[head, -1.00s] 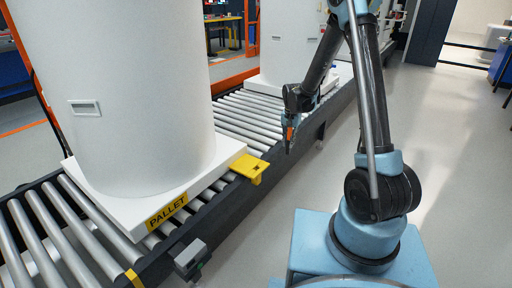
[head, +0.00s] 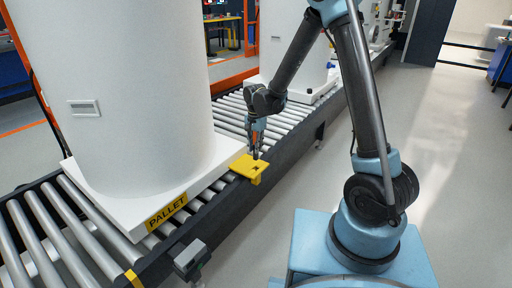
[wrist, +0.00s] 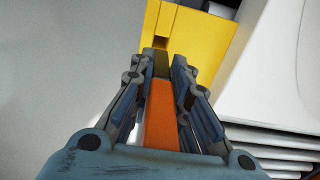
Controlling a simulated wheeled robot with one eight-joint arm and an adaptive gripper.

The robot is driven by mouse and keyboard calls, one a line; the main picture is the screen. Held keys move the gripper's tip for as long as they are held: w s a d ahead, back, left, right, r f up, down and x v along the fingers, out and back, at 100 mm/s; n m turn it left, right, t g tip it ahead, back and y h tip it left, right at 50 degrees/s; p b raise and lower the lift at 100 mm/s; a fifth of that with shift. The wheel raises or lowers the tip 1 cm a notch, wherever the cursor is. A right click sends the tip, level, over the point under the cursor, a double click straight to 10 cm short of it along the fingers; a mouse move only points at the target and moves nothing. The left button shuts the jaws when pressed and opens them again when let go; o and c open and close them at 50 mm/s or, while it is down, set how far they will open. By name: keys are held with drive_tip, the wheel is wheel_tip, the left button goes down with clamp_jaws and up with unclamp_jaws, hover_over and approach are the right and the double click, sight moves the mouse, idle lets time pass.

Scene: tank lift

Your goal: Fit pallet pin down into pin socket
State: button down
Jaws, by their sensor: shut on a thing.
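My gripper (head: 256,149) is shut on the pallet pin, an orange piece with a dark end. In the wrist view the orange pin (wrist: 160,112) lies between the two fingers (wrist: 161,68), its dark end toward the yellow bracket. The yellow bracket with the pin socket (head: 247,171) is at the pallet's right corner, beside the conveyor edge; it also shows in the wrist view (wrist: 205,42). A small dark opening shows in its top in the head view, close to the pin's lower end. I cannot tell whether the tip touches or enters it.
The white pallet (head: 120,219) bears a large white tank (head: 130,110) on the roller conveyor, left of the bracket. A second white tank (head: 290,45) stands farther back. A small grey box (head: 190,258) sits on the conveyor's near side. The floor (head: 450,170) at right is clear.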

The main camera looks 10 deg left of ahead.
sight(255, 157)
drive_tip(key=shift+f, duration=2.9)
drive_tip(key=shift+s+f, duration=0.1)
drive_tip(key=shift+f, duration=2.15)
drive_tip(key=shift+r, duration=0.15)
drive_tip(key=shift+r, duration=1.9)
drive_tip(key=shift+f, duration=0.25)
idle(0.5)
